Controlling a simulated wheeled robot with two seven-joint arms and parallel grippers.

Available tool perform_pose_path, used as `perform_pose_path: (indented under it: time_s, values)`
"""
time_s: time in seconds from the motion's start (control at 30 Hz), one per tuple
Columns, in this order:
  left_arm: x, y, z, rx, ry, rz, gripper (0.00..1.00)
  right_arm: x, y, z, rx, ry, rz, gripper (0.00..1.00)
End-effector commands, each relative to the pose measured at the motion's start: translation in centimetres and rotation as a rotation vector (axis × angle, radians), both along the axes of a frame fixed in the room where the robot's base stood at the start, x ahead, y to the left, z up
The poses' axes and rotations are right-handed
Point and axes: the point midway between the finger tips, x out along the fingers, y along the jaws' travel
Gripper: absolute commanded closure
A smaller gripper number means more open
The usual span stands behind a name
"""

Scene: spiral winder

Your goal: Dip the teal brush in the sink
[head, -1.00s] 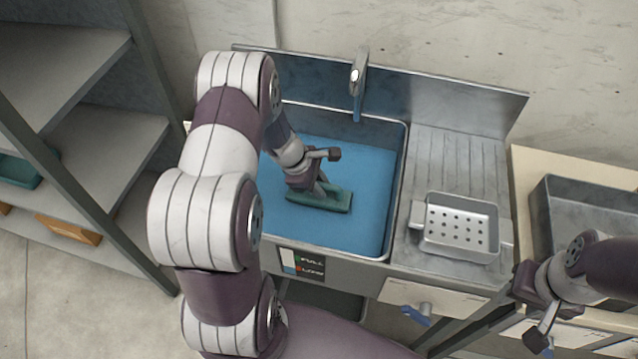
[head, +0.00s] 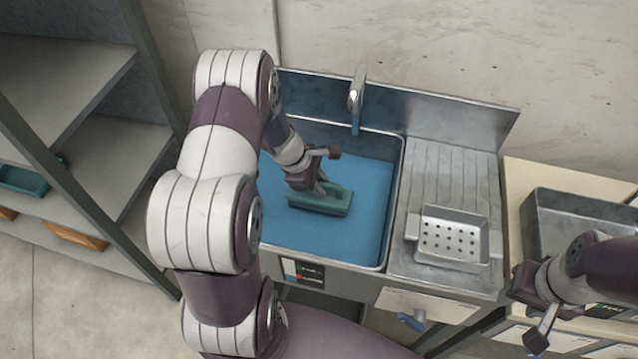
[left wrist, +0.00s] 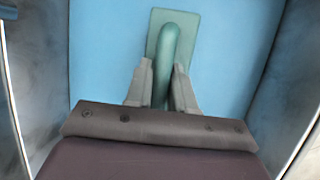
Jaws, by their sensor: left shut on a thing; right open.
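The teal brush (head: 322,202) has a flat block and an arched handle. It is over the sink (head: 399,175), whose inside shows a flat blue water surface (head: 355,235). My left gripper (head: 318,186) is shut on the brush's handle, seen also in the left wrist view (left wrist: 160,88), with one finger on each side. The brush (left wrist: 174,30) shows against the blue there. I cannot tell whether its underside touches the water. My right gripper (head: 530,312) is open and empty at the lower right, away from the sink.
A tap (head: 356,92) stands at the sink's back. A perforated metal tray (head: 452,240) sits on the ribbed drainboard (head: 450,165). A deep metal tray (head: 570,215) is on the bench at right. Shelves (head: 75,85) with a teal tray (head: 22,180) stand at left.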

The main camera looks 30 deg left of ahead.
Motion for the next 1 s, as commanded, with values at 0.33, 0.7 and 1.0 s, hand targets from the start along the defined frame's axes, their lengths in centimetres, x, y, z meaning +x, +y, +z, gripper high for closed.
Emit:
perform_pose_path:
  time_s: [0.33, 0.7, 1.0]
  values:
    - [0.0, 0.0, 5.5, 0.001, -0.001, -0.002, 1.00, 0.0, 0.0, 4.8, 0.000, 0.000, 0.000, 0.57]
    - [0.0, 0.0, 10.5, 0.000, 0.000, 0.000, 1.00, 0.0, 0.0, 9.2, 0.000, 0.000, 0.000, 0.57]
    - [0.0, 0.0, 13.7, 0.000, 0.001, -0.001, 1.00, 0.0, 0.0, 11.9, 0.000, 0.000, 0.000, 0.57]
